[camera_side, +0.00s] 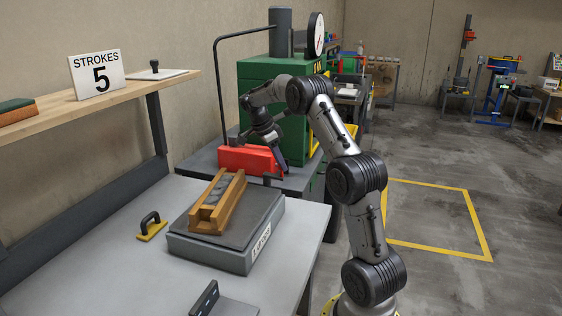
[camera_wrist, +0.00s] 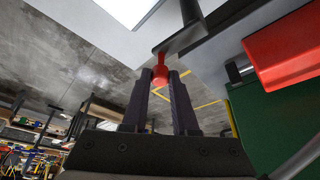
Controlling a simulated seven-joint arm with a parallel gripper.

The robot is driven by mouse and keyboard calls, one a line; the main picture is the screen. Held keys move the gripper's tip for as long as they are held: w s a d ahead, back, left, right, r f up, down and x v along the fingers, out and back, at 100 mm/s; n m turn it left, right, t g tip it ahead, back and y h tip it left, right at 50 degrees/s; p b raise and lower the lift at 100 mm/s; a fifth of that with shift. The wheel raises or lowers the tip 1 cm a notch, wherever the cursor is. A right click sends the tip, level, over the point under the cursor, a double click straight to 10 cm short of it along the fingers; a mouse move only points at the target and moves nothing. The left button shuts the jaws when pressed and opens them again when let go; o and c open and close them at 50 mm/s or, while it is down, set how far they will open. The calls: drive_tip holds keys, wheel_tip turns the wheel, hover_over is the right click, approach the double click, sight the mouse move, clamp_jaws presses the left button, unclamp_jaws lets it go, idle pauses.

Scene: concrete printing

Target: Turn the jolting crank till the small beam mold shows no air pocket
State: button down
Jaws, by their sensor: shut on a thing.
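The small beam mold (camera_side: 218,203) is a wooden trough with grey concrete in it. It lies on a dark-topped grey jolting table (camera_side: 190,246) on the near bench. Too little detail shows to tell whether the concrete has an air pocket. My gripper (camera_side: 283,170) is low beside the red block at the bench end. In the wrist view my gripper (camera_wrist: 165,76) is shut on a red crank knob (camera_wrist: 160,74), which sits between the fingertips. A dark crank bar (camera_wrist: 186,38) lies just beyond the knob. In the side view my gripper mostly hides the knob.
A sign (camera_side: 97,75) reading "STROKES 5" stands on the wooden shelf. A red block (camera_side: 248,160) stands close behind my gripper, before a green machine (camera_side: 255,90). A yellow float with a black handle (camera_side: 151,228) lies left of the table. Bare bench lies at the front left.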

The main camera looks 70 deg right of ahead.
drive_tip(key=shift+w, duration=0.1)
idle(0.5)
drive_tip(key=c, duration=0.7)
unclamp_jaws()
drive_tip(key=shift+a, duration=0.1)
drive_tip(key=shift+r, duration=0.1)
drive_tip(key=v, duration=1.3)
drive_tip(key=shift+w+r, duration=0.15)
drive_tip(key=shift+r, duration=0.15)
